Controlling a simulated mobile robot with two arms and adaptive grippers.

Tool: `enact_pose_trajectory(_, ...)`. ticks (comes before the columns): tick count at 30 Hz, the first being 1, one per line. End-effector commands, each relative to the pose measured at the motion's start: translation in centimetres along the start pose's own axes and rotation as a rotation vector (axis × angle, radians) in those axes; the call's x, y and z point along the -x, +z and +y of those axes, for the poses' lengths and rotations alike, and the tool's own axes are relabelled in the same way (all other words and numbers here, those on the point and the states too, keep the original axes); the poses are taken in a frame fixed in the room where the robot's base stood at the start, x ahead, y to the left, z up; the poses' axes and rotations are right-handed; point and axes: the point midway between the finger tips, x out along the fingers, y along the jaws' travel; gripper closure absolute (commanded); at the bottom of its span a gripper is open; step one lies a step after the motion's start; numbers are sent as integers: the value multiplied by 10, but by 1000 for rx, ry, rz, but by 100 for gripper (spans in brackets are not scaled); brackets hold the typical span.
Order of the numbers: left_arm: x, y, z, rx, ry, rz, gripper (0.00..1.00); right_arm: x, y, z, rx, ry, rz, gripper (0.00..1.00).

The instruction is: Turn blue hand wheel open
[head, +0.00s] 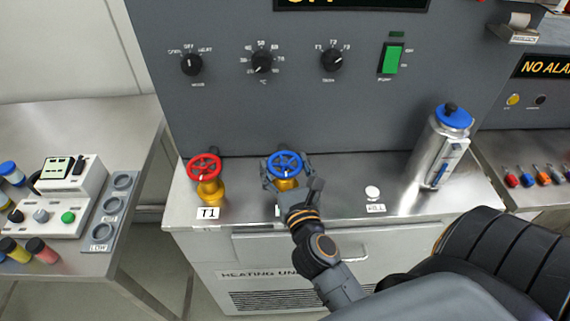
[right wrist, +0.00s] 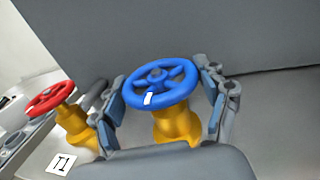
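The blue hand wheel (head: 285,163) sits on a yellow valve body (head: 286,184) on the steel bench top. A white mark shows on the near side of its rim, also in the right wrist view (right wrist: 160,83). My right gripper (head: 287,170) is at the wheel, one finger on each side of it. In the right wrist view its fingers (right wrist: 164,90) stand apart around the wheel, with narrow gaps between pads and rim; I see no clear grip. The gripper partly hides the valve and its label. My left gripper is not in view.
A red hand wheel (head: 204,167) on a yellow valve labelled T1 stands close by on the left. A grey panel (head: 300,110) with knobs rises behind. A steel flask with a blue lid (head: 440,145) stands at right. The bench between wheel and flask is mostly clear.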

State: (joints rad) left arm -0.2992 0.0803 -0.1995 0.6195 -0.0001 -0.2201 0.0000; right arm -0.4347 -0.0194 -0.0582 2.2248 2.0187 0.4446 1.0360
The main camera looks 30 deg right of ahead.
Motion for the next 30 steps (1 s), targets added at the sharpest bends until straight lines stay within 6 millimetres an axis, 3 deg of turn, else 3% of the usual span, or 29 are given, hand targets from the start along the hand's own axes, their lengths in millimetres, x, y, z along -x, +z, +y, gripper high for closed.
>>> enact_pose_trajectory(14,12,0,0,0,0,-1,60,0,3,-1,7,86,0,57)
enact_pose_trajectory(22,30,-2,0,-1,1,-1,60,0,3,-2,10,293,2,57)
enact_pose_trajectory(30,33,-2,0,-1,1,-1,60,-1,0,-2,6,548,2,57)
